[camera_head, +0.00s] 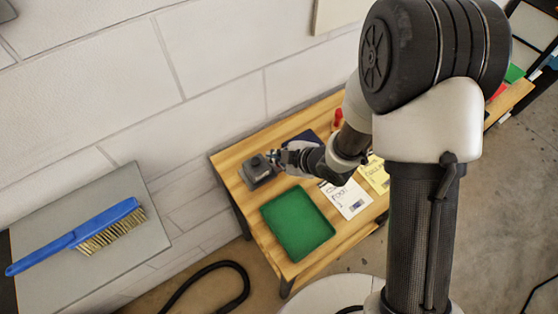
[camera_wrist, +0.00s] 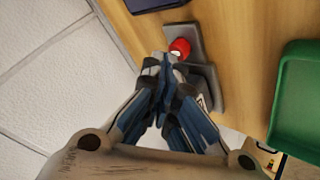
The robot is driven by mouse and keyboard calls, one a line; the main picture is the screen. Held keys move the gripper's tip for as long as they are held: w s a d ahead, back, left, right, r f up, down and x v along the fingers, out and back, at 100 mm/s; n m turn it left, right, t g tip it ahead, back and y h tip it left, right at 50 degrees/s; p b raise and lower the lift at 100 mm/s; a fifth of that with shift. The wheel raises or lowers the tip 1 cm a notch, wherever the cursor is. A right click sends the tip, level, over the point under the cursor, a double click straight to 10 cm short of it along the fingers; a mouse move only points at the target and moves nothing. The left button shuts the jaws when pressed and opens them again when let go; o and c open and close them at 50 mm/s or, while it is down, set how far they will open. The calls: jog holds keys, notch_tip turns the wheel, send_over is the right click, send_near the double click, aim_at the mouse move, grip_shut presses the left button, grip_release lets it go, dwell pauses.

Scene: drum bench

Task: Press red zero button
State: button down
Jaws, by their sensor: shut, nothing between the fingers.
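The red button (camera_wrist: 180,46) shows in the wrist view on a grey device (camera_wrist: 200,78) that lies on the wooden table. My gripper (camera_wrist: 163,62) is shut and empty, with its fingertips just beside the red button in the picture. I cannot tell whether they touch it. In the head view, the grey device (camera_head: 258,177) sits at the table's left end, and my gripper (camera_head: 275,158) is at its right side. The red button cannot be made out there.
A green tray (camera_head: 297,222) lies on the wooden table (camera_head: 263,241) near the device. White and yellow sheets (camera_head: 347,199) lie farther right. A dark blue item (camera_head: 303,138) is behind my arm. A blue brush (camera_head: 75,237) lies on a separate grey surface. The wall is close behind the table.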

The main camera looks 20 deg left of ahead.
jog(key=shift+f, duration=0.25)
jog(key=shift+r, duration=0.1)
jog(key=shift+r+p, duration=0.45)
jog(key=shift+r, duration=0.4)
notch_tip(320, 180, up, 6)
jog(key=p, duration=0.4)
jog(key=shift+p, duration=0.3)
dwell(0.6)
